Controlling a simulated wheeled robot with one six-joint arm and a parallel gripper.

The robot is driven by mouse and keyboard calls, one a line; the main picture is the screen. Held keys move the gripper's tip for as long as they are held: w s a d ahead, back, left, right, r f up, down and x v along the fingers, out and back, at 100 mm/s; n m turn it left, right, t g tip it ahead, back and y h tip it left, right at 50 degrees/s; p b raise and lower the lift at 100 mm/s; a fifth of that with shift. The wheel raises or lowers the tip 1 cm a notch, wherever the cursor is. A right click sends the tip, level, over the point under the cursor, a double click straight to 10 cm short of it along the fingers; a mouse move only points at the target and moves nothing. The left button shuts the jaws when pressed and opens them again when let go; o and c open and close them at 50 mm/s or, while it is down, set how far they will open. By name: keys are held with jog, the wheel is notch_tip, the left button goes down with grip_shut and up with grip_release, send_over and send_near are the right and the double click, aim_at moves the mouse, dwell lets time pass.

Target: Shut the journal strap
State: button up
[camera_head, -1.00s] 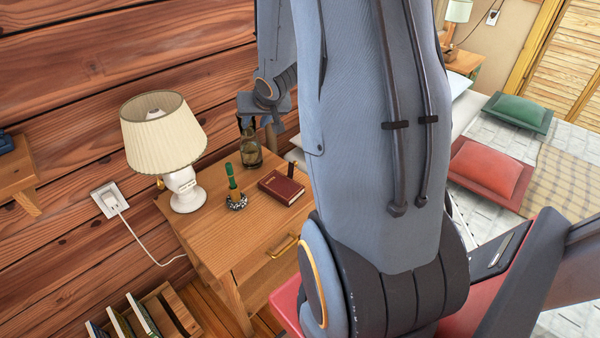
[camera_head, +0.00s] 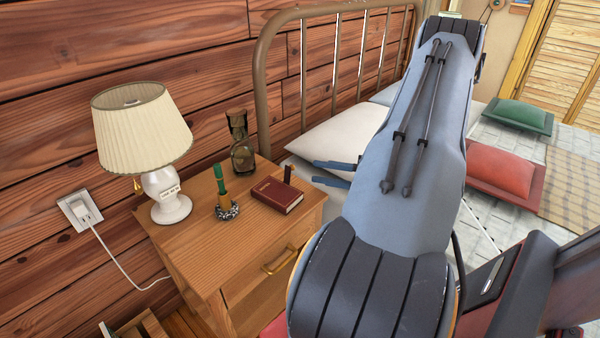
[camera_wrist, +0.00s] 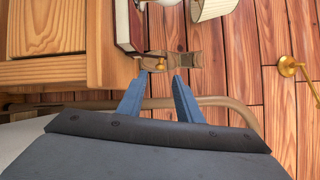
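The journal (camera_head: 276,195) is a small dark red book lying closed on the nightstand top. Its brown strap (camera_head: 287,174) sticks up at the far right edge, not lying across the cover. In the wrist view the journal (camera_wrist: 125,28) shows edge-on at upper centre. My gripper (camera_head: 316,171) is to the right of the journal, by the white pillow, with its two blue fingers apart and nothing between them. In the wrist view my gripper (camera_wrist: 159,75) also shows open, fingertips pointing toward the nightstand side; I cannot clearly tell the strap there.
A metal headboard (camera_head: 268,90) and a white pillow (camera_head: 340,140) are beside my gripper.

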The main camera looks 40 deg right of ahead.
aim_at(295, 168)
jog(key=x, duration=0.7)
jog(key=shift+c, duration=0.3)
grip_shut()
